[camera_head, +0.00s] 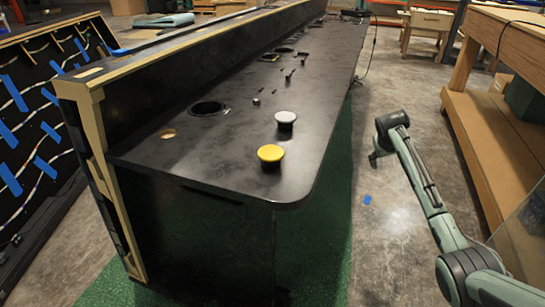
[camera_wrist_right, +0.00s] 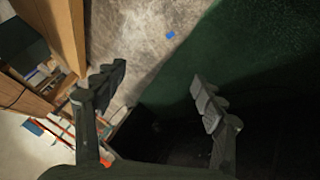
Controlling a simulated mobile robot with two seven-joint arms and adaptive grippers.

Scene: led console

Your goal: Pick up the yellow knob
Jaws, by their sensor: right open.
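The yellow knob (camera_head: 270,154) stands upright on the black console top (camera_head: 228,152), close to its near rounded corner. A grey-white knob (camera_head: 285,118) stands just behind it. My right gripper (camera_head: 376,157) is in the aisle to the right of the console, apart from the yellow knob. In the right wrist view my right gripper (camera_wrist_right: 166,100) has its two fingers wide apart, with nothing between them. That view shows floor and dark shapes below, and no knob. My left gripper is not in view.
The console top has a round hole (camera_head: 208,108) and several small dark parts farther back. A raised ledge (camera_head: 180,60) runs along its left side. A wooden workbench (camera_head: 500,120) stands at the right. The concrete floor (camera_head: 395,215) between them is mostly clear, with a blue scrap (camera_head: 367,199).

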